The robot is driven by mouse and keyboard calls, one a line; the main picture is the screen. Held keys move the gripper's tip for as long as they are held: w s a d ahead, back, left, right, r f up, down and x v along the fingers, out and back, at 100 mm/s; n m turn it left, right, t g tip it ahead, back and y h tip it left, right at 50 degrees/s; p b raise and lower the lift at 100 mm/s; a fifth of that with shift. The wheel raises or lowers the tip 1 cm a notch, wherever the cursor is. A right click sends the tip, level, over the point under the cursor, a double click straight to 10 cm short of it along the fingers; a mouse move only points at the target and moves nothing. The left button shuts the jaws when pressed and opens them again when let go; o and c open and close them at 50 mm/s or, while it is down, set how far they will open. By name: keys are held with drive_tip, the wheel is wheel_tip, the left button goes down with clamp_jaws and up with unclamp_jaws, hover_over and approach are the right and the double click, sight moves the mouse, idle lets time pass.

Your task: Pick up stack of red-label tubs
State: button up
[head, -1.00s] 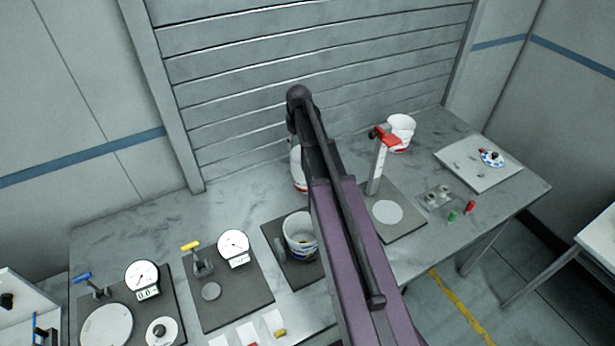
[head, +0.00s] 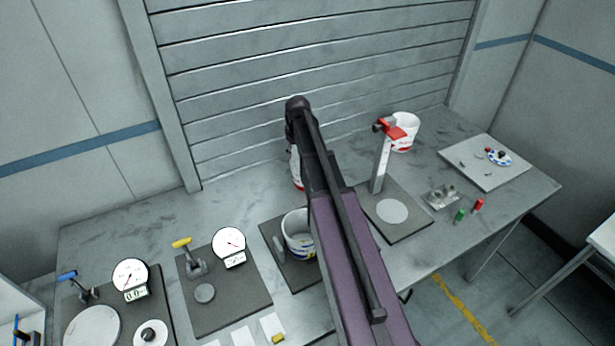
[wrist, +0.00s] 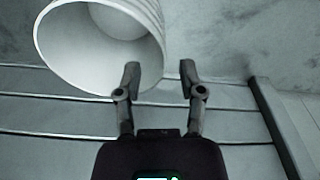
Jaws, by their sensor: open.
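In the wrist view, a white stack of tubs (wrist: 100,45) fills the upper left, its round mouth facing the camera and several ridges on its side. My gripper (wrist: 160,72) is open and empty. Its left finger overlaps the rim in the picture; its right finger is clear to the right. I cannot tell whether they touch. No label shows there. In the head view, a white tub with red (head: 296,172) is mostly hidden behind my arm. Another white tub or stack with a red band (head: 405,133) stands at the back right. My gripper is hidden there.
A red-topped upright post (head: 382,160) stands on a dark plate before the back right tub. A white tub with a blue and yellow label (head: 296,236) sits on another plate. Dial gauges (head: 229,242) stand at left. A slatted wall (head: 310,60) closes the back.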

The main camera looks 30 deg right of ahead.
sight(294, 160)
drive_tip(key=shift+f, duration=0.2)
idle(0.3)
drive_tip(key=shift+w+a+f+b, duration=0.1)
drive_tip(key=shift+w+f+b, duration=0.1)
drive_tip(key=shift+f+b, duration=1.1)
drive_tip(key=shift+w+f+b, duration=0.15)
drive_tip(key=shift+f+b, duration=1.05)
drive_tip(key=shift+b, duration=0.1)
clamp_jaws()
